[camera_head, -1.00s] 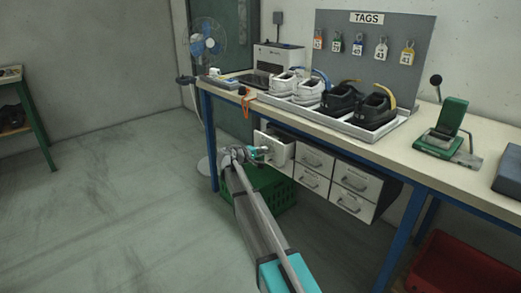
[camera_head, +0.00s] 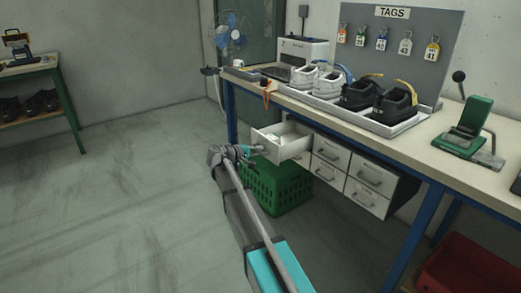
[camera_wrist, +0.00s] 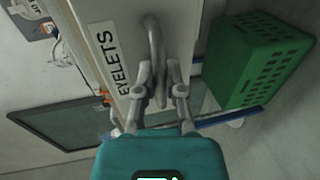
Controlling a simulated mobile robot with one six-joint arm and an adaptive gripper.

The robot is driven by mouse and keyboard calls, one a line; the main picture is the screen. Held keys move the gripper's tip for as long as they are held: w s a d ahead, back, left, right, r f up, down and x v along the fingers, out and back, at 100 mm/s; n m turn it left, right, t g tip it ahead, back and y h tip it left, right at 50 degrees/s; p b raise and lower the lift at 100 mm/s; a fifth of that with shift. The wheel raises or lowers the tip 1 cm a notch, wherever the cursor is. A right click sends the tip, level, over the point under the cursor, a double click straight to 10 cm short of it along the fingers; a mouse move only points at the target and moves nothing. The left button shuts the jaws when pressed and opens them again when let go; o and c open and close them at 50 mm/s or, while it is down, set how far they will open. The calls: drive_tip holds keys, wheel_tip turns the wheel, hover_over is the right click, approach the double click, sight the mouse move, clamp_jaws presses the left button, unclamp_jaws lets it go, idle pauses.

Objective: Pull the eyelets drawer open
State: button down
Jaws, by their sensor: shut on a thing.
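The eyelets drawer (camera_head: 284,146) is the top left drawer under the bench and stands out, open, with small pale contents showing inside. In the wrist view its white front (camera_wrist: 118,32) carries the label EYELETS (camera_wrist: 113,62). My gripper (camera_head: 256,149) is at the drawer's front. In the wrist view my gripper (camera_wrist: 161,92) is shut on the grey drawer handle (camera_wrist: 157,50), with a finger on each side of it. In the head view the handle is hidden by my gripper.
A green crate (camera_head: 272,187) stands on the floor below the drawer. Closed drawers (camera_head: 331,152) sit to its right. A blue bench leg (camera_head: 231,115) is left of the drawer. The floor (camera_head: 140,190) to the left is clear.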

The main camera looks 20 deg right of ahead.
drive_tip(key=shift+w, duration=0.35)
drive_tip(key=c, duration=0.7)
unclamp_jaws()
drive_tip(key=shift+s, duration=0.1)
drive_tip(key=shift+s, duration=0.25)
